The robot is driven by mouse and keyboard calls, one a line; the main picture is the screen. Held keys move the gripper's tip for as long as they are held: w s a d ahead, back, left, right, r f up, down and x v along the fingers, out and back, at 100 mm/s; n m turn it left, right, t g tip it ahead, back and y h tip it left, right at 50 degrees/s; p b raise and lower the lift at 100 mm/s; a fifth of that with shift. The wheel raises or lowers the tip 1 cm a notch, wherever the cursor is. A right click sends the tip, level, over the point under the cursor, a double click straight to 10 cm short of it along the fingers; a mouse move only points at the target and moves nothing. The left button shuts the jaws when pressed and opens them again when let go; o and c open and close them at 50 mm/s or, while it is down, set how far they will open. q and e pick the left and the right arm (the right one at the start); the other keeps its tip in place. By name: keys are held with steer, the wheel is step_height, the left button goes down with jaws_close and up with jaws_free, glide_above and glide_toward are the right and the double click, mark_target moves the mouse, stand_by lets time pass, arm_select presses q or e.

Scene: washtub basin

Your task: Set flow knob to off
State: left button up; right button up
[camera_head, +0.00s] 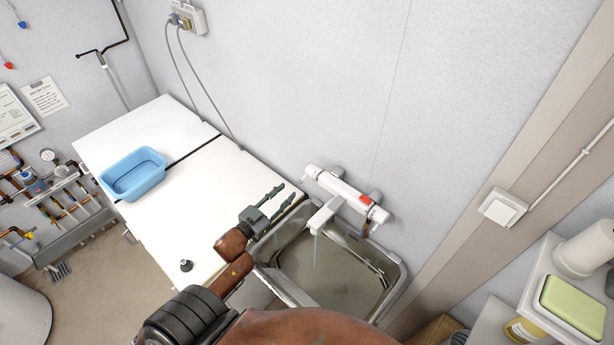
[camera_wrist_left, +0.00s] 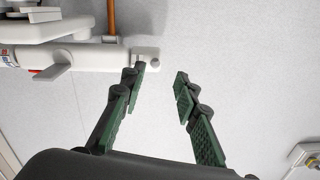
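A white bar-shaped mixer tap (camera_head: 338,187) is on the wall above a steel basin (camera_head: 345,297), with a knob at each end. The right end has a red mark. A thin stream of water (camera_head: 315,252) runs from its spout (camera_head: 324,215). My left gripper (camera_head: 292,191) is open and empty, just left of the tap's left end knob (camera_head: 312,171). In the left wrist view, that knob (camera_wrist_left: 143,56) is by the left fingertip of the gripper (camera_wrist_left: 160,72); I cannot tell whether they touch. No flow setting is readable. My right gripper is out of view.
A white counter (camera_head: 190,215) adjoins the basin on the left, with a blue tub (camera_head: 134,173) and a small dark object (camera_head: 186,265). A shelf (camera_head: 545,290) with a green sponge (camera_head: 573,305) stands at the right.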

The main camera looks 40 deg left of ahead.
mark_target(299, 181)
arm_select(q)
steer(key=w, duration=0.2)
steer(key=w+p, duration=0.1)
steer(key=w, duration=0.1)
steer(key=w+d, duration=0.1)
steer(key=w, duration=0.1)
steer(key=shift+w+r, duration=0.2)
steer(key=shift+w, duration=0.6)
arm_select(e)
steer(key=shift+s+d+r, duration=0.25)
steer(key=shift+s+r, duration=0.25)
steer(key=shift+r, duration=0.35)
arm_select(q)
steer(key=shift+c, duration=0.7)
jaws_close()
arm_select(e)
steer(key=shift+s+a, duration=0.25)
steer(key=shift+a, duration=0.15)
